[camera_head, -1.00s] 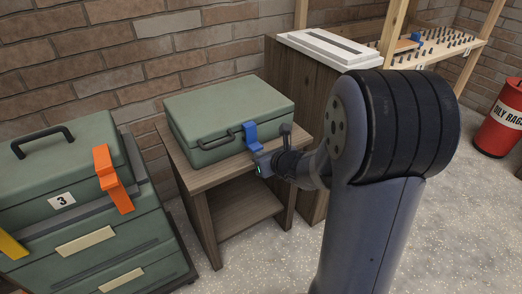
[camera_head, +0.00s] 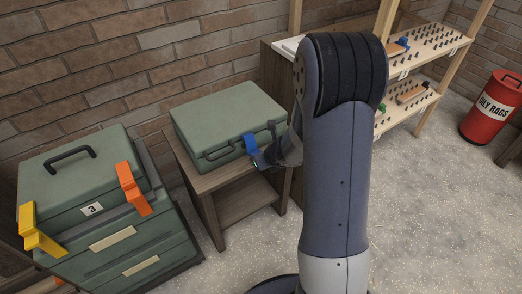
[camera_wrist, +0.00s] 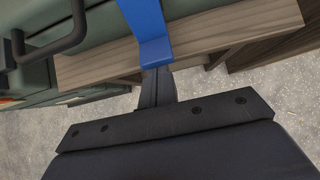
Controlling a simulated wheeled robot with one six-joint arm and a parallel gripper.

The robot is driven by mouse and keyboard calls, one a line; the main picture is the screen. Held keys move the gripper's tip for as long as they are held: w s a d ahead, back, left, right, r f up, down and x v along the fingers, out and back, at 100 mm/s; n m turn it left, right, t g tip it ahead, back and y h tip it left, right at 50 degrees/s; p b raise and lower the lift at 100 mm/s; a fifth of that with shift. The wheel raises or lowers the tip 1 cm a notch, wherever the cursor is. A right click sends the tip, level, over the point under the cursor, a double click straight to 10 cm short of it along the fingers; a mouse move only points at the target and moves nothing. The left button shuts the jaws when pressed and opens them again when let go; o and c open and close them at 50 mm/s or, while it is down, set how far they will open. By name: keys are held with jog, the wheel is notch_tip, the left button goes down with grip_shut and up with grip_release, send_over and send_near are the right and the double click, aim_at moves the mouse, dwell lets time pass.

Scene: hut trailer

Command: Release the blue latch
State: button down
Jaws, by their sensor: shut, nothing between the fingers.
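The blue latch (camera_head: 250,143) is on the front of a closed green case (camera_head: 228,118). Its lower end angles outward from the case. In the wrist view the blue latch (camera_wrist: 148,25) runs down from the top edge, with its lower end just above my fingertips. My gripper (camera_head: 257,159) is at the latch's lower end, shut and empty. In the wrist view my gripper (camera_wrist: 157,75) appears as narrow dark fingers meeting the latch's lower edge. I cannot tell whether they touch it. My arm partly hides the right side of the case.
The case stands on a small wooden table (camera_head: 222,178). At left is a green toolbox (camera_head: 75,175) with an orange latch (camera_head: 131,188) and a yellow latch (camera_head: 38,232). A pegboard shelf (camera_head: 430,45) and red can (camera_head: 490,105) are at right. Floor in front is clear.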

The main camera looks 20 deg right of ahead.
jog(key=shift+r+g+p, duration=0.4)
jog(key=shift+r+p, duration=0.25)
jog(key=shift+p, duration=0.55)
jog(key=shift+s+r+g+p, duration=0.1)
jog(key=shift+r+g+p, duration=0.15)
jog(key=shift+p, duration=0.6)
jog(key=shift+r+p, duration=0.25)
jog(key=shift+p, duration=0.55)
notch_tip(320, 180, up, 2)
jog(key=p, duration=0.3)
jog(key=shift+r, duration=0.25)
jog(key=shift+r, duration=0.1)
jog(key=shift+r+p, duration=0.8)
jog(key=shift+r, duration=0.1)
